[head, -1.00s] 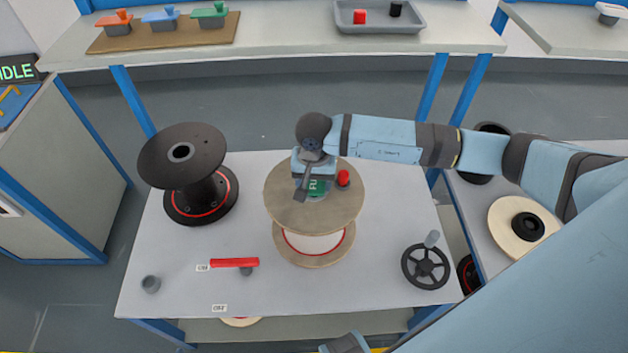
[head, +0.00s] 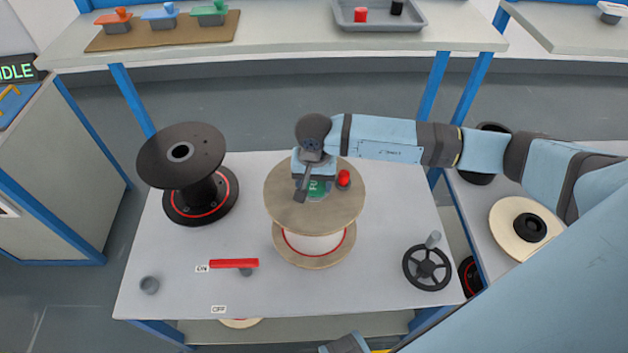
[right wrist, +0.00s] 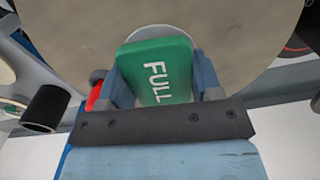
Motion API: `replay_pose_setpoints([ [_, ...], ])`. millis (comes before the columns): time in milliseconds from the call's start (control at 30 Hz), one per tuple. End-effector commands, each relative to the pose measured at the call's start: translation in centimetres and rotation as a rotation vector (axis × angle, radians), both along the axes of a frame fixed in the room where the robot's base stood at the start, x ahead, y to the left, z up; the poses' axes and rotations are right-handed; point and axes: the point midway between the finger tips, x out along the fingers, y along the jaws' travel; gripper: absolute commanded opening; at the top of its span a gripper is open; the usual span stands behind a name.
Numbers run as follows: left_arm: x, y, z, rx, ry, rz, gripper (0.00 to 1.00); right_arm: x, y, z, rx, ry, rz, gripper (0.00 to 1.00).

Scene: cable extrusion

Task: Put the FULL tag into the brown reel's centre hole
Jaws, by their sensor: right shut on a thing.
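The brown reel (head: 285,208) stands upright on the table, its round top flange facing up. My right gripper (head: 313,186) is over the middle of that flange, shut on the green FULL tag (head: 318,188). In the right wrist view the FULL tag (right wrist: 158,70) sits between the two fingers (right wrist: 160,88), its white lettering showing, with the flange (right wrist: 215,25) behind it. My left gripper is not seen clearly.
A red knob (head: 343,177) is close beside the gripper, by the flange. A black reel (head: 180,160) stands at the left. A red lever (head: 234,263) and a black handwheel (head: 427,267) are nearer the front. The table's front middle is clear.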

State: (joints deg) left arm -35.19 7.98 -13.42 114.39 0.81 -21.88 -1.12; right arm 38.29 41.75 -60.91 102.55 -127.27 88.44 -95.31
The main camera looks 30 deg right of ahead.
Motion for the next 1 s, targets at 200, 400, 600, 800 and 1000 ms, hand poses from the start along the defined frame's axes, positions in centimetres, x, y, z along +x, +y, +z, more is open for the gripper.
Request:
replay_pose_setpoints([
  [200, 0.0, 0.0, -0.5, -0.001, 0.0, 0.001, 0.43, 0.0, 0.0, -0.5, 0.0, 0.0, 0.0, 0.36],
  [400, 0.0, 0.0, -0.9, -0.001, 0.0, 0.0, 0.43, 0.0, 0.0, -1.0, 0.0, 0.0, 0.0, 0.36],
  [600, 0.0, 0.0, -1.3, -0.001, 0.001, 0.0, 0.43, -0.1, 0.0, -1.6, -0.001, 0.003, 0.0, 0.36],
  [800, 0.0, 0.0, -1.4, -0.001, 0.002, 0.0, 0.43, -0.3, 0.0, -1.8, -0.003, 0.009, 0.0, 0.7],
  [1000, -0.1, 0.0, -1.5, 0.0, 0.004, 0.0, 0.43, -0.4, -0.1, -2.0, -0.005, 0.011, 0.0, 0.7],
])
